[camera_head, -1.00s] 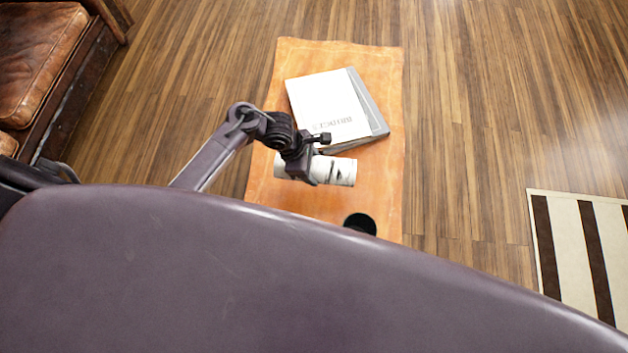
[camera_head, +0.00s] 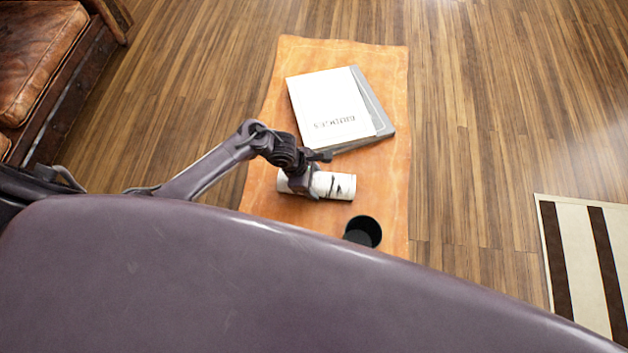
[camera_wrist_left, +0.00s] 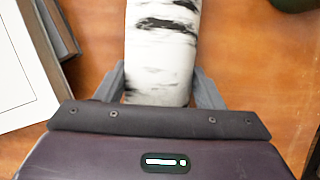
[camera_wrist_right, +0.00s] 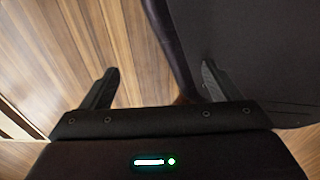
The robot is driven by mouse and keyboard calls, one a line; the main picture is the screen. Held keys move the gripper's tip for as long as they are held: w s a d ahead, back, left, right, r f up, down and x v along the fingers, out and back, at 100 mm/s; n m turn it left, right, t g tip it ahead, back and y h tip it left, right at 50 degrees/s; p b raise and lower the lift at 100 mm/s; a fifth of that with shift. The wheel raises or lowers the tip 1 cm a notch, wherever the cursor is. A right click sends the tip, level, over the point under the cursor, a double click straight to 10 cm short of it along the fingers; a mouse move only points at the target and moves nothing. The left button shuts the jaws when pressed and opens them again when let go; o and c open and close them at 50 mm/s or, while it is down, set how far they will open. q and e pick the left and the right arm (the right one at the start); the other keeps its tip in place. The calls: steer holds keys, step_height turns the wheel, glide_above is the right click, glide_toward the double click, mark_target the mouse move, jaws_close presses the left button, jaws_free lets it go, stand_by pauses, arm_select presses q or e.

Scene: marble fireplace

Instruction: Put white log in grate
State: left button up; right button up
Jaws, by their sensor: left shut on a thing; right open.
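The white log (camera_head: 338,186) has black, bark-like marks and lies sideways over the orange-brown table. My left gripper (camera_head: 304,184) is shut on it near its left part. In the left wrist view the log (camera_wrist_left: 162,45) runs between the two fingers of the left gripper (camera_wrist_left: 160,88). I cannot tell whether the log touches the table or is just above it. My right gripper (camera_wrist_right: 158,75) is open and empty in the right wrist view, with floor and a dark panel beyond it. The grate is not in view.
The table (camera_head: 388,190) also holds a white book (camera_head: 330,105) on a grey one behind the log, and a black round container (camera_head: 362,231) in front. A brown leather sofa (camera_head: 40,65) stands at left, a striped rug (camera_head: 578,260) at right. Wooden floor between is clear.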

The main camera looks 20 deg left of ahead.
arm_select(q)
steer(key=o, duration=1.3)
steer(key=shift+f, duration=0.1)
